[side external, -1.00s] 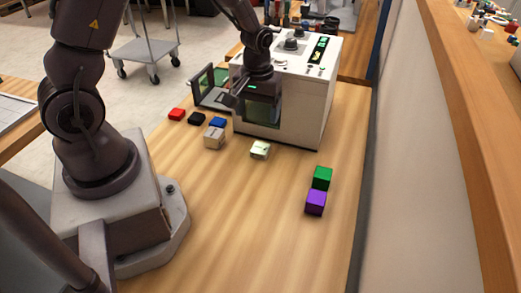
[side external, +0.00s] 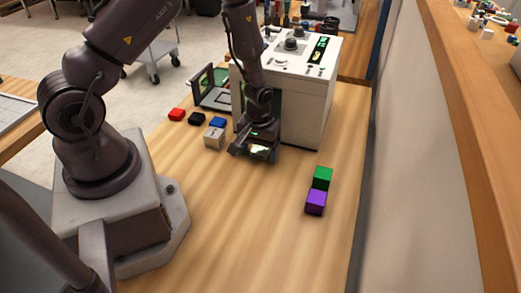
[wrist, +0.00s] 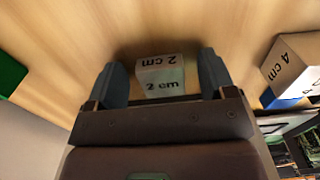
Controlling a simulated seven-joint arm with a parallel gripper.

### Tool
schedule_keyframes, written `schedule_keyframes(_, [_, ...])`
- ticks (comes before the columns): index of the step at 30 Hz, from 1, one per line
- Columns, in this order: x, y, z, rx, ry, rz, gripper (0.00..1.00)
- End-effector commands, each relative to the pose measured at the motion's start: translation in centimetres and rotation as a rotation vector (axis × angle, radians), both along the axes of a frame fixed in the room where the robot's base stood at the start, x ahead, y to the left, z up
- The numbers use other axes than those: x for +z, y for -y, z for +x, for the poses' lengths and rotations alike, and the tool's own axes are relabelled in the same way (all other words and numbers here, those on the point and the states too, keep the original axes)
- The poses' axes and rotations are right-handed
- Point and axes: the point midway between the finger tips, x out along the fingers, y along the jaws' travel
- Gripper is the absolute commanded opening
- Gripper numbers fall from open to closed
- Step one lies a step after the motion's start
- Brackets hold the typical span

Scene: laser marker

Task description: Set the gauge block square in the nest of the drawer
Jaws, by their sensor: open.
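A pale block marked "2 cm" (wrist: 160,76) stands on the table between the two fingers of my open gripper (wrist: 163,78), with a gap showing at each side in the wrist view. In the side external view my gripper (side external: 254,152) is down over this block, which is mostly hidden. A larger pale block marked "4 cm" (wrist: 292,64) stands to the right in the wrist view; it is the grey block (side external: 214,139) left of my gripper in the side view. The drawer (side external: 213,97) is out at the left of the white machine (side external: 303,95); its nest is small and unclear.
Red (side external: 177,114), black (side external: 197,118) and blue (side external: 217,122) blocks lie left, near the drawer. A green block (side external: 322,177) and a purple block (side external: 316,202) stand right. The machine rises close behind my gripper. The front of the table is clear.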

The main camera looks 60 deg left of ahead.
Motion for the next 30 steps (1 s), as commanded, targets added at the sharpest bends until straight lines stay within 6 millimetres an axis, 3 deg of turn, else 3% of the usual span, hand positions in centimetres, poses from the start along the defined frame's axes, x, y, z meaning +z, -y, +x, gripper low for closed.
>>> schedule_keyframes(5, [0.0, 0.0, 0.0, 0.0, 0.0, 0.0, 0.74])
schedule_keyframes(12, [0.1, 0.0, 0.0, 0.0, 0.0, 0.0, 0.21])
schedule_keyframes(14, [0.1, 0.0, 0.0, 0.0, 0.0, 0.0, 0.17])
schedule_keyframes(23, [0.4, 0.0, 0.1, 0.0, 0.001, 0.0, 0.17])
schedule_keyframes(30, [3.3, 0.0, 0.1, 0.0, 0.006, 0.001, 0.17])
